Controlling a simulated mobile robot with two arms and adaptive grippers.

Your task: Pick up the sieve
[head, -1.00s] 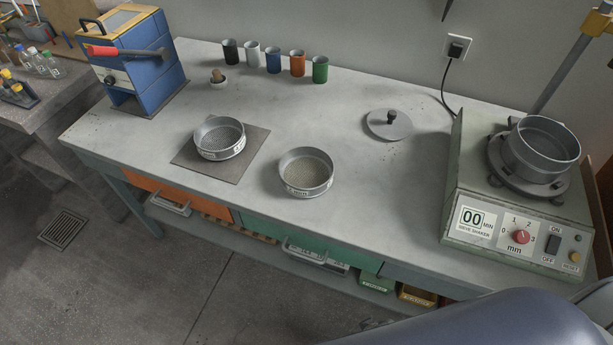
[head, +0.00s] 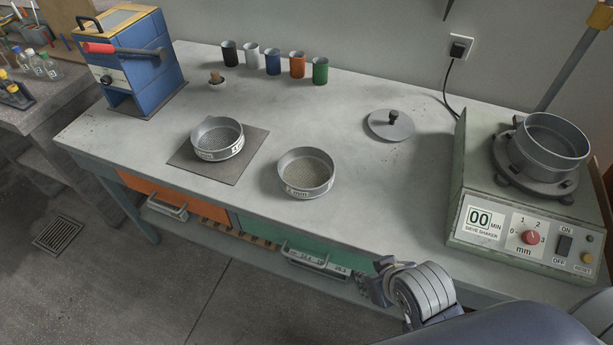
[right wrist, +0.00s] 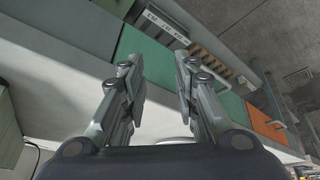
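Two round metal sieves stand on the bench. One sieve (head: 217,140) is on a dark square mat (head: 197,170); the other sieve (head: 306,173), with "2 mm" on its label, stands on bare bench to the right of it. My right gripper (head: 376,283) is at the bench's front edge, to the right of and nearer than both sieves. In the right wrist view my right gripper (right wrist: 158,75) has its two fingers apart with nothing between them. My left gripper is in neither view.
A sieve shaker (head: 520,190) with a metal pan (head: 550,147) stands at the right. A grey lid (head: 390,126) lies at the back. Several coloured cups line the wall, including a green cup (head: 320,71). A blue machine (head: 133,65) stands at the left.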

